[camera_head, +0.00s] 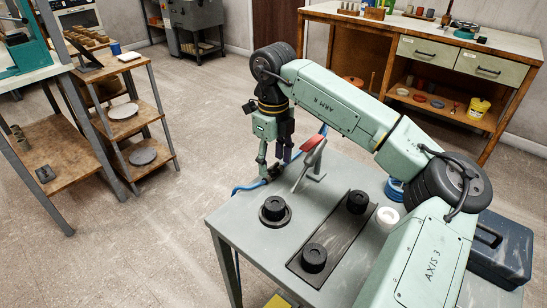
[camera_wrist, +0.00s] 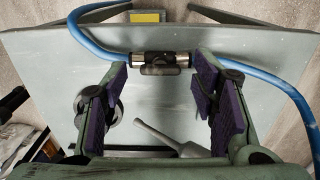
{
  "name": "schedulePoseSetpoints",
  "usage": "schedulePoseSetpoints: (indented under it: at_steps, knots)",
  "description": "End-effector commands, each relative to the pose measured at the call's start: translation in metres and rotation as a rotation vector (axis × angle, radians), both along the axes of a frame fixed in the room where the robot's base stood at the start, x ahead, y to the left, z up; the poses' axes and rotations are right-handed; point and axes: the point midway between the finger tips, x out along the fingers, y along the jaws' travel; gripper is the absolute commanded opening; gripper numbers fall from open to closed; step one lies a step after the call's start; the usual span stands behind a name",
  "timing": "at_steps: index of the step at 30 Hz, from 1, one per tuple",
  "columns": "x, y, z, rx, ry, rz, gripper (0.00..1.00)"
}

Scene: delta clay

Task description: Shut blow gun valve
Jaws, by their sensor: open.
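The blow gun valve (camera_wrist: 161,61) is a short metal inline fitting on a blue hose (camera_wrist: 91,44), near the table edge in the wrist view. Its small black handle (camera_wrist: 160,70) appears to lie along the hose. My gripper (camera_wrist: 161,84) is open, with purple-padded fingers on either side of the valve; whether they touch it I cannot tell. In the head view my gripper (camera_head: 270,174) points down at the table's far corner and largely hides the valve. The blow gun (camera_head: 312,150), red with a grey nozzle, rests in a stand just right of it.
The grey table (camera_head: 240,222) carries a dark tray (camera_head: 336,237) with black knobs, another black knob (camera_head: 274,208) and a white ring (camera_head: 387,217). A blue case (camera_head: 502,250) stands at right. Shelves (camera_head: 120,120) stand left, a workbench (camera_head: 420,30) behind. The floor between is clear.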

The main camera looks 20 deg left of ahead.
Motion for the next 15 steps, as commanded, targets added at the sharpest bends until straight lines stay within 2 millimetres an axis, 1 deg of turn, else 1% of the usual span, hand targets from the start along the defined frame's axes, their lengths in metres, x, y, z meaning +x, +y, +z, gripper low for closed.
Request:
schedulePoseSetpoints:
  at_steps: [7, 15]
  knots:
    - [-0.0001, 0.0, -0.001, 0.0, 0.0, 0.0, 0.53]
    - [-0.0001, 0.0001, -0.0007, 0.0, 0.0, 0.001, 0.35]
